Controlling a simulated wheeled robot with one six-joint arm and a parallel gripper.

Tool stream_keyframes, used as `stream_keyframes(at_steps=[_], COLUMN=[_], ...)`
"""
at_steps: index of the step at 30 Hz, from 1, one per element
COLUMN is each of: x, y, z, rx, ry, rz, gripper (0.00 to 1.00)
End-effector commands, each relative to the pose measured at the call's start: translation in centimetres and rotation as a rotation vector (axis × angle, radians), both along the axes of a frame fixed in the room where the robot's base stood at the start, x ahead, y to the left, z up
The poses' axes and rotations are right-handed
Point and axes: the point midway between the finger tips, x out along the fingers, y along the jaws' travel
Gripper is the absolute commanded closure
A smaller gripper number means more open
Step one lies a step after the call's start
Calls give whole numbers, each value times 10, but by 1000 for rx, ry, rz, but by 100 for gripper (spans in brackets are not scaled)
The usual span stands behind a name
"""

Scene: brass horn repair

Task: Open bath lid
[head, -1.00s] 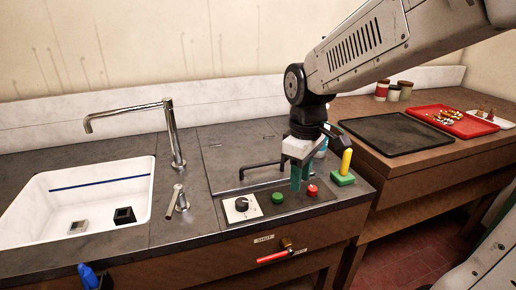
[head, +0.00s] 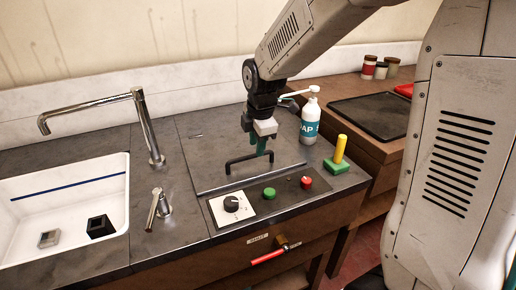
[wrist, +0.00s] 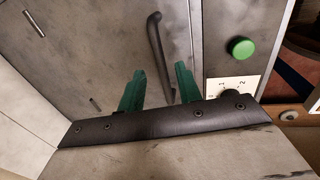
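The bath lid (head: 215,180) is a dark grey square panel lying flat and shut in the counter. It carries a black bar handle (head: 240,160). My gripper (head: 262,150) is over the lid, by the right end of the handle, pointing down. In the wrist view, the two green fingers of my gripper (wrist: 158,84) stand apart with nothing held. The handle (wrist: 156,48) runs between and beyond the fingertips there, with its lower end near the right finger. I cannot tell whether a finger touches it. The lid (wrist: 100,50) fills much of the wrist view.
A control panel with a dial (head: 231,203), a green button (head: 269,193) and a red button (head: 306,182) lies in front of the lid. A soap bottle (head: 310,122) and a yellow peg on a green block (head: 337,165) stand right. A tap (head: 148,130) and sink (head: 70,175) are left.

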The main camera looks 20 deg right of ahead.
Motion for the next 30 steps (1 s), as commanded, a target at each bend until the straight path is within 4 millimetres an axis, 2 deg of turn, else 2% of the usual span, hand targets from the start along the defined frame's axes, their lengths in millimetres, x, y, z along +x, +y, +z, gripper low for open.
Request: stream_keyframes(at_steps=[1, 6, 15, 16, 19, 30], x=[1, 4, 5, 5, 5, 8], y=[0, -1, -3, -3, -3, -6], z=[-8, -23, -25, -25, -25, -18], rx=[0, 0, 0, 0, 0, -1], ry=[2, 2, 0, 0, 0, 25], rz=[0, -2, -5, -5, -5, -8], gripper=[66, 66, 66, 71, 99, 100])
